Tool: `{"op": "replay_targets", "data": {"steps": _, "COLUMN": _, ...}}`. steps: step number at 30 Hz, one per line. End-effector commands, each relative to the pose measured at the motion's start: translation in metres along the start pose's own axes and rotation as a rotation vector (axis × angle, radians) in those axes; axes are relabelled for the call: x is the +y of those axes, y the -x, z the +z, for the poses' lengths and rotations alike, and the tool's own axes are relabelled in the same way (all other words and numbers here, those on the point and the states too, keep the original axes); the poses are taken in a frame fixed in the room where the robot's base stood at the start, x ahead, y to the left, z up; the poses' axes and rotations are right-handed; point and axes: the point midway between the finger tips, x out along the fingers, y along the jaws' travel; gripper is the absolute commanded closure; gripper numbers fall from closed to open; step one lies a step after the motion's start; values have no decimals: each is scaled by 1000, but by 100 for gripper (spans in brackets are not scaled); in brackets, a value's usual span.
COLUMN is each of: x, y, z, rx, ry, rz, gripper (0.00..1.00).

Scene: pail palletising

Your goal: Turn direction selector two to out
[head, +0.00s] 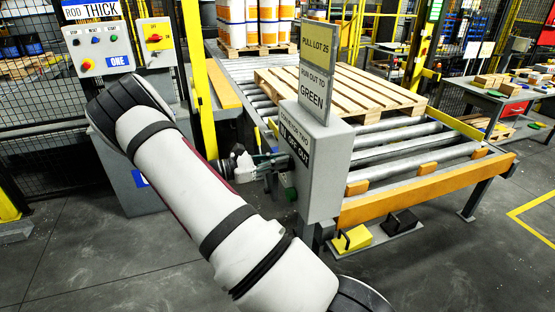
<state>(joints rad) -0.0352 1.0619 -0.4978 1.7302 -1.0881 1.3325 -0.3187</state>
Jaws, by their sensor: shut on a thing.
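The grey control box (325,175) for conveyor two stands at the near end of the roller conveyor. A label (294,147) with selector positions is on its left-facing front. My gripper (277,161) reaches the front of this box from the left, just below the label. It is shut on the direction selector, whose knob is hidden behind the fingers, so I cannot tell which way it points. A green button (290,194) shows below my gripper. Signs on top of the box read "PULL LOT 25" (314,47) and "RUN OUT TO GREEN" (314,95).
A wooden pallet (345,90) lies on the rollers behind the box. A second control box (100,50) labelled ONE stands at the left, beside a yellow post (196,80). Yellow and black pedals (355,237) sit on the floor below the conveyor.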

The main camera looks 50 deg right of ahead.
Motion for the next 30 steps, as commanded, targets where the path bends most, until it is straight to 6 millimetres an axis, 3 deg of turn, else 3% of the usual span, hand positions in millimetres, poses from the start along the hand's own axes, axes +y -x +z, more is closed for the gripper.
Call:
{"op": "replay_targets", "data": {"steps": 15, "x": -10, "y": 1, "z": -1, "rx": -1, "ry": -410, "rz": 3, "gripper": 100}}
{"op": "replay_targets", "data": {"steps": 30, "x": -13, "y": 1, "z": -4, "rx": 0, "ry": -565, "rz": 1, "gripper": 100}}
